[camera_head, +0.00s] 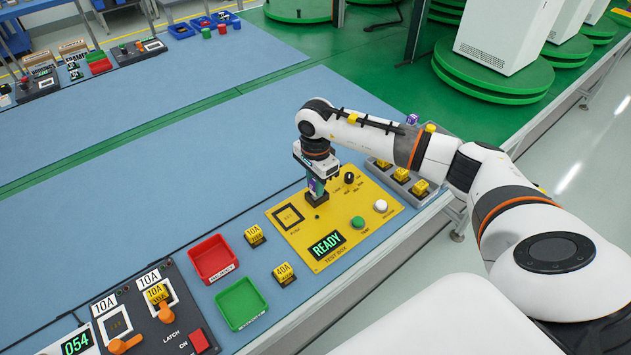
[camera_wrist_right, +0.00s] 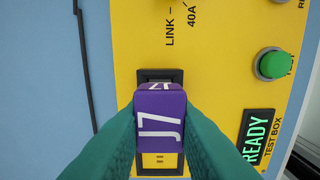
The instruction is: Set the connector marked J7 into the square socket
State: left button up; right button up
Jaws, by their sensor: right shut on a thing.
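My right gripper (camera_head: 315,190) is shut on the purple connector (camera_wrist_right: 160,130), marked J7 in white. The teal fingers grip it from both sides in the right wrist view. The connector lies over a black-framed socket (camera_wrist_right: 160,75) on the yellow test box and hides its middle; whether it touches the socket is unclear. In the head view, the gripper covers most of the connector above a dark socket. A square black-framed socket (camera_head: 289,216) lies just left of it on the test box (camera_head: 345,240). My left gripper is not in view.
A green button (camera_head: 358,222), white button (camera_head: 380,206), black knob (camera_head: 349,178) and READY display (camera_head: 327,245) are on the box. Red (camera_head: 213,259) and green (camera_head: 241,304) trays and two yellow fuses stand left of it. The blue mat behind is clear.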

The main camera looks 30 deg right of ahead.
jog(key=shift+f+b, duration=0.6)
jog(key=shift+f, duration=0.15)
jog(key=o, duration=1)
jog(key=shift+r, duration=0.15)
notch_tip(320, 180, up, 12)
jog(key=shift+f+b, duration=0.1)
jog(key=shift+b, duration=0.3)
